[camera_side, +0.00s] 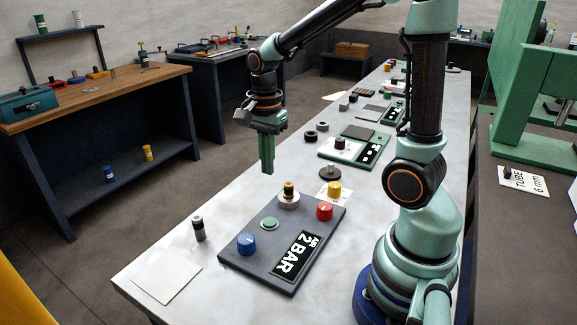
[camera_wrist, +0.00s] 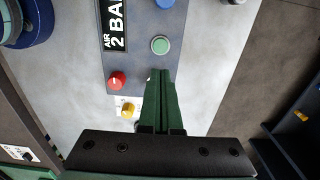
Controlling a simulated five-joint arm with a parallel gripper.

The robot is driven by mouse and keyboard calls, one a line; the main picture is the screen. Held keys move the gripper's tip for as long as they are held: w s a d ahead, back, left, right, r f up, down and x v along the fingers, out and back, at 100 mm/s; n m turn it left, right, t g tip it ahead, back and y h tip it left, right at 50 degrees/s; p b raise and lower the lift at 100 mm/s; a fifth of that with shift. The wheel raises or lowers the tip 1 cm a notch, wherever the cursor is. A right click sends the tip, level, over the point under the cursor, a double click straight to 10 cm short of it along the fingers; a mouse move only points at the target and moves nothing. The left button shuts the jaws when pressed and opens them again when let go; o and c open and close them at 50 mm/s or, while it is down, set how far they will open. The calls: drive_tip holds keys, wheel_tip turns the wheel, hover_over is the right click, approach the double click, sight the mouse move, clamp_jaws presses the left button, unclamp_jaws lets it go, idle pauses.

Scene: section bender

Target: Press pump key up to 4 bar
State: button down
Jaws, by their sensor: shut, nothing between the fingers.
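The dark panel (camera_side: 232,254) lies on the grey bench, with a black display (camera_side: 296,257) reading "AIR 2 BAR". A round green key (camera_side: 269,223) sits flat in the panel's middle; it also shows in the wrist view (camera_wrist: 160,45). My gripper (camera_side: 267,172) is shut and empty, pointing down above the panel's far end, clear of the key. In the wrist view my fingers (camera_wrist: 161,74) hide most of the white-based post.
A yellow knob (camera_side: 333,190) on a pale card stands just beyond the panel. A small black-and-grey cylinder (camera_side: 199,229) and a blank sheet (camera_side: 166,276) lie to the left. A green-framed panel (camera_side: 352,149) sits farther back. The bench left of my gripper is clear.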

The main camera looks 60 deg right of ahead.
sight(271, 221)
wheel_tip(271, 221, down, 14)
idle(0.6)
drive_tip(key=shift+s+f, duration=0.1)
drive_tip(key=shift+f, duration=0.85)
drive_tip(key=shift+r, duration=0.1)
wheel_tip(271, 221, up, 15)
drive_tip(key=shift+w+f, duration=0.2)
drive_tip(key=shift+w, duration=0.05)
drive_tip(key=shift+r, duration=0.1)
idle(0.5)
